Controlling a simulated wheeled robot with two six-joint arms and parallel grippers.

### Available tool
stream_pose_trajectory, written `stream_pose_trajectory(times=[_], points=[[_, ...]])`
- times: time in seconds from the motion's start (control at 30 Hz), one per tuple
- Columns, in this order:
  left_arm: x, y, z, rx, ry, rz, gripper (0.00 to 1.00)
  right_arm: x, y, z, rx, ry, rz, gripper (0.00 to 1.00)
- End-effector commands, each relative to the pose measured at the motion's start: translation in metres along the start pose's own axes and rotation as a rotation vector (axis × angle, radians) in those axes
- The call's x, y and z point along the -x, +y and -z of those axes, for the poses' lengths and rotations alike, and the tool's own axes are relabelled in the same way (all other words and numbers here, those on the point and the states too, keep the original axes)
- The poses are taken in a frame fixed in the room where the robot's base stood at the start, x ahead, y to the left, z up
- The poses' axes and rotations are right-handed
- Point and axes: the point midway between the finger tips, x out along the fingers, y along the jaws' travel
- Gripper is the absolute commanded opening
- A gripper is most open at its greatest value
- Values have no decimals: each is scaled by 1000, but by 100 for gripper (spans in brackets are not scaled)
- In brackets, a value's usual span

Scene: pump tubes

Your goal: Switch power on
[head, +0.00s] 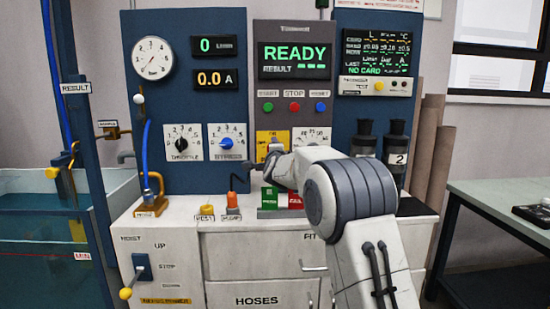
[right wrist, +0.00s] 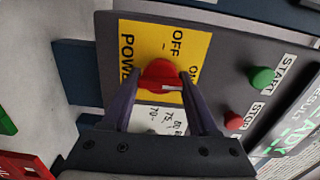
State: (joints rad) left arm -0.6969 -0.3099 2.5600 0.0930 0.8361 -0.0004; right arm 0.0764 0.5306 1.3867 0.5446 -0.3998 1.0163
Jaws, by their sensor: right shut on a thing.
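The red power knob (right wrist: 158,74) sits on a yellow plate (right wrist: 150,38) marked POWER, OFF and ON in the right wrist view. My right gripper (right wrist: 162,84) is shut on the knob, one finger on each side. The knob's white mark (right wrist: 172,87) points toward the side with the partly hidden ON label. In the head view the plate (head: 263,137) shows on the grey panel, with my right gripper (head: 272,150) in front of it; the knob is largely hidden. The display (head: 295,57) above reads READY. My left gripper is not in view.
Green START (right wrist: 262,79) and red STOP (right wrist: 233,121) buttons are close beside the plate. A dial (head: 312,136) is right of it. A counter (head: 300,221) juts out below, with a green-and-red holder (head: 281,201). A water tank (head: 40,220) stands left.

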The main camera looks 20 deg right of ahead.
Motion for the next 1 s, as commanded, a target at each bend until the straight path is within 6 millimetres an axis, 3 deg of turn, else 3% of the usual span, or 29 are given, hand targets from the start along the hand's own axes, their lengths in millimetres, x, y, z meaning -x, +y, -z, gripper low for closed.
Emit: stream_pose_trajectory(times=[0.67, 0.7, 0.77, 1.0], points=[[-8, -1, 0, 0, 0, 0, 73, 0, 1, 1, -65, 3, -1, 4], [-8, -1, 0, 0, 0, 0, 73, 0, 1, 1, -65, 3, -1, 68], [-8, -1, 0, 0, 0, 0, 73, 0, 1, 1, -64, 2, -1, 90], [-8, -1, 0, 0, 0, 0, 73, 0, 1, 0, -62, 1, -1, 90]])
